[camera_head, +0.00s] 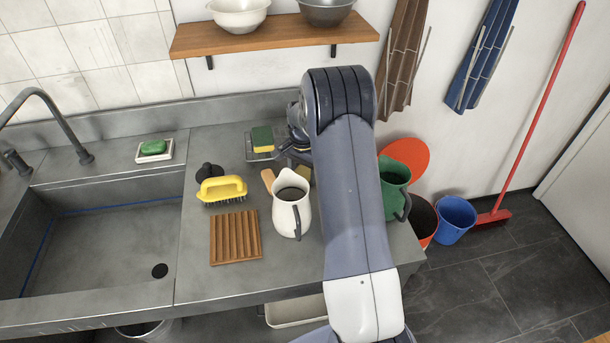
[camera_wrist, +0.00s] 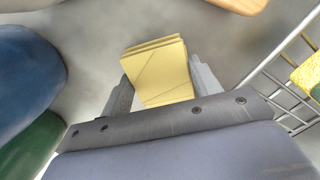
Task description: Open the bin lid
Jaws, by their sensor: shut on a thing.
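The bin (camera_head: 424,217) is orange-red and stands on the floor just right of the counter, partly hidden by the green jug and the counter. Its round orange lid (camera_head: 407,155) shows tipped up behind it, and the bin's dark inside is visible. My gripper (camera_wrist: 160,78) is over the back of the counter, away from the bin. It is shut on a yellow layered block (camera_wrist: 162,72), which also shows beside my arm in the head view (camera_head: 304,174). I cannot tell whether the block touches the counter.
A green jug (camera_head: 393,181) stands at the counter's right edge, near the bin. A white jug (camera_head: 291,211), yellow brush (camera_head: 221,187) and wooden rack (camera_head: 235,238) are left of my arm. A wire rack (camera_wrist: 268,92) is close to my gripper. A blue bucket (camera_head: 455,218) stands beside the bin.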

